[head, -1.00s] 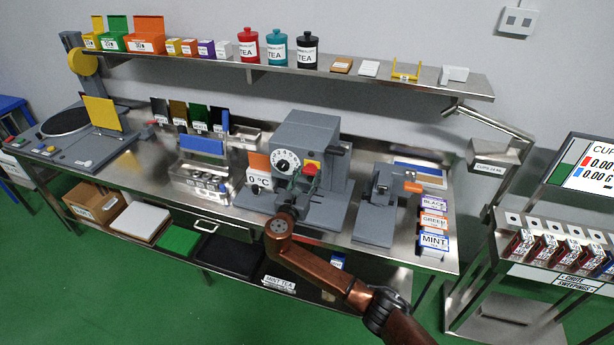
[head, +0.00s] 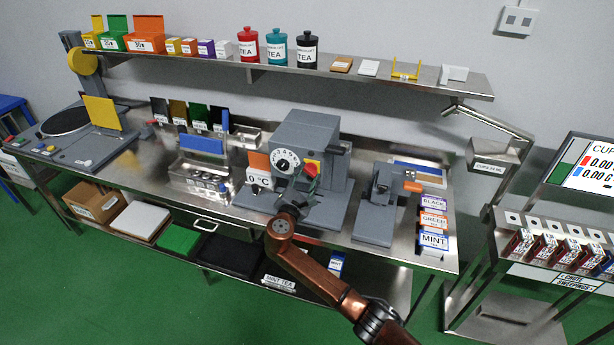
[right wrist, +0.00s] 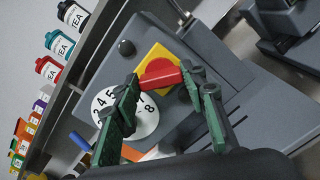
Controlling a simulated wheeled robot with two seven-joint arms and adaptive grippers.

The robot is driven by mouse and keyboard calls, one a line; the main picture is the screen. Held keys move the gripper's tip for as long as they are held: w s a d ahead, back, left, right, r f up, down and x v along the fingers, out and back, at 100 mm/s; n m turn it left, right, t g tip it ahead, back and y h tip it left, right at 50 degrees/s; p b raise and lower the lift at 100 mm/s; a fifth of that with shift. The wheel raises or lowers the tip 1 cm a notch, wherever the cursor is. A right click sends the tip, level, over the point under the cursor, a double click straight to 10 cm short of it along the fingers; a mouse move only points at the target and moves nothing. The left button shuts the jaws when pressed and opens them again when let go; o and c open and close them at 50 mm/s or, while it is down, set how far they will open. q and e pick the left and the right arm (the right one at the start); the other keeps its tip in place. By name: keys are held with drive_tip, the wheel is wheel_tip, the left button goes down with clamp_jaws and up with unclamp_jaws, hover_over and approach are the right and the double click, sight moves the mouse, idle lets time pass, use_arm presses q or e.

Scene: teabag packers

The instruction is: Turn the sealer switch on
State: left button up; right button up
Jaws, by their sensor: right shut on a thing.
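The grey sealer (head: 315,130) stands on the steel bench with a white numbered dial (head: 286,161) and a display reading 0 °C (head: 258,179). Its red switch knob (right wrist: 160,74) sits on a yellow plate (right wrist: 153,55), right of the dial in the head view. My right gripper (head: 307,181) reaches the sealer's front from below. In the right wrist view its green fingers (right wrist: 163,82) are shut on the red knob, one at each end. In the head view the fingers partly cover the knob. My left gripper is out of view.
A shelf (head: 370,79) with tins and boxes runs above.

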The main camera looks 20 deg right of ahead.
drive_tip(key=m+b, duration=0.1)
drive_tip(key=m, duration=0.3)
drive_tip(key=shift+f+m+b, duration=0.2)
drive_tip(key=shift+m+b, duration=0.1)
drive_tip(key=shift+b, duration=0.1)
drive_tip(key=m+b, duration=0.3)
drive_tip(key=m, duration=0.3)
idle(0.3)
drive_tip(key=o, duration=1.2)
drive_tip(key=shift+c, duration=0.2)
drive_tip(key=v, duration=1.2)
